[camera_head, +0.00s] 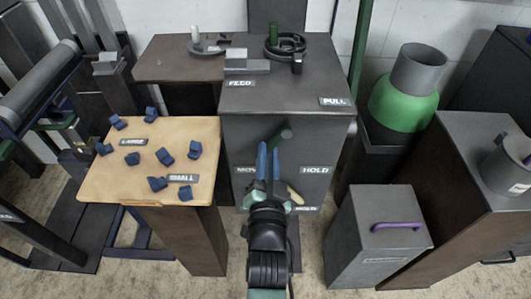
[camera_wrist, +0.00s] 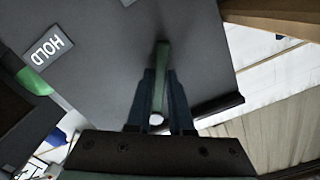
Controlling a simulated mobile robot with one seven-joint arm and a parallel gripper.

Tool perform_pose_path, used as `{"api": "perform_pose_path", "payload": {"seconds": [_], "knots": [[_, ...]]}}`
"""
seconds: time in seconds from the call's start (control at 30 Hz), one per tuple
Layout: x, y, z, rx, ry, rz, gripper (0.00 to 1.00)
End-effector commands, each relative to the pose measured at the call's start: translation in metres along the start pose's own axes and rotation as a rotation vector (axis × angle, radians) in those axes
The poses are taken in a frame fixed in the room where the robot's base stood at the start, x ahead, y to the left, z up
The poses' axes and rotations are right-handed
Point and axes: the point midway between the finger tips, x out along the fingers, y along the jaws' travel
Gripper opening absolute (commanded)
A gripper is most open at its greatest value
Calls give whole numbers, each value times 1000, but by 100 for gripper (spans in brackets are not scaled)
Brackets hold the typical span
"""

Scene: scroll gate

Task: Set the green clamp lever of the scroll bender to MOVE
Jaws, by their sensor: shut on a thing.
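The green clamp lever (camera_head: 285,134) is on the dark front face of the scroll bender (camera_head: 240,140). My gripper (camera_head: 268,150) is shut on the lever, with blue fingers on either side. In the wrist view the lever (camera_wrist: 161,58) runs between the fingers (camera_wrist: 160,80), and its pale end shows near the palm. The HOLD label (camera_wrist: 44,49) appears upside down there. My fingers hide part of the lever in the head view.
A grey box with a purple handle (camera_head: 396,225) stands to the right. A tan table (camera_head: 105,180) with several blue blocks is at left. FEED and PULL labels mark the bender's top.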

Motion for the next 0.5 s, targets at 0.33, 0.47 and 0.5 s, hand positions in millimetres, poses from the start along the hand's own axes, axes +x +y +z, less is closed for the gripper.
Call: {"api": "perform_pose_path", "payload": {"seconds": [0.33,0.47,0.5], "knots": [[0,0,-1,42,-2,0,0],[0,0,-1,42,-2,-1,0],[0,0,-1,42,-2,-1,0]]}}
